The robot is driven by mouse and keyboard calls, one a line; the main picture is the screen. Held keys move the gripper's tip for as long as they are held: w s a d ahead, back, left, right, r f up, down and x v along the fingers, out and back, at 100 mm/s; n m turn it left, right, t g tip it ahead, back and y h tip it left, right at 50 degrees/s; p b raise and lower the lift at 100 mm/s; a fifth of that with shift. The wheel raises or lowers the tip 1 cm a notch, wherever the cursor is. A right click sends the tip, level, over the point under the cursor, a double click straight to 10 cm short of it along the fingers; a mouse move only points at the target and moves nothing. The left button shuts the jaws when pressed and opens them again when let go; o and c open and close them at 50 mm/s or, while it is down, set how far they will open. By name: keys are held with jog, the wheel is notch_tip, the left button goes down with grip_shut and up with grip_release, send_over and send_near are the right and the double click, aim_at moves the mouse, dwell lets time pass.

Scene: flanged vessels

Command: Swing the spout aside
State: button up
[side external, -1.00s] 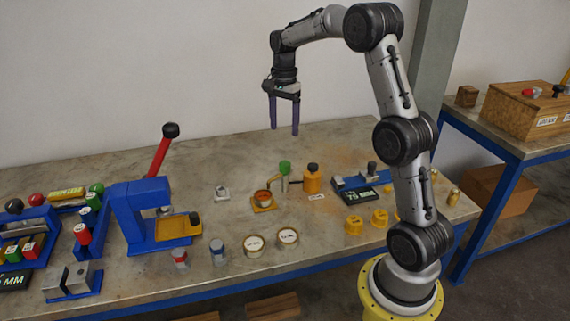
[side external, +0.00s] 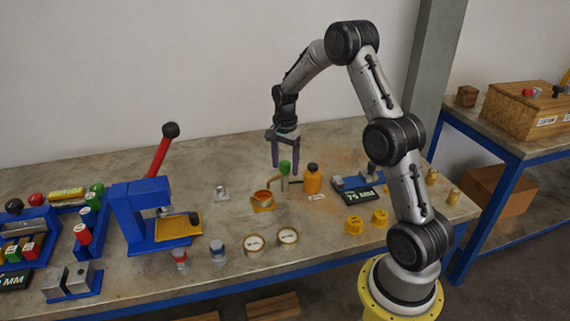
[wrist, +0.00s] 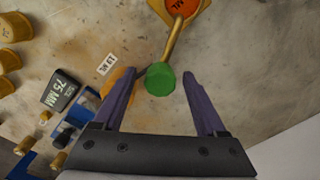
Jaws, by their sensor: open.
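The spout is a thin brass arm with a green knob (side external: 284,166) at its end. It reaches over a small orange cup on a yellow base (side external: 263,205). In the wrist view the green knob (wrist: 160,79) lies between my fingers, and the brass spout arm (wrist: 174,37) runs up to the orange cup (wrist: 181,6). My gripper (side external: 286,168) points down, open, with its purple fingers around or just above the knob. In the wrist view my gripper (wrist: 160,85) shows gaps on both sides of the knob. The exact height of the fingertips is hard to tell.
An orange bottle (side external: 312,179) stands close to the right of the knob. Two round labelled tins (side external: 270,241) and yellow caps (side external: 366,221) stand in front. A blue press (side external: 150,210) is at left.

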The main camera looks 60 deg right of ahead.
jog(key=shift+f, duration=0.1)
grip_shut()
dwell(0.3)
dwell(1.1)
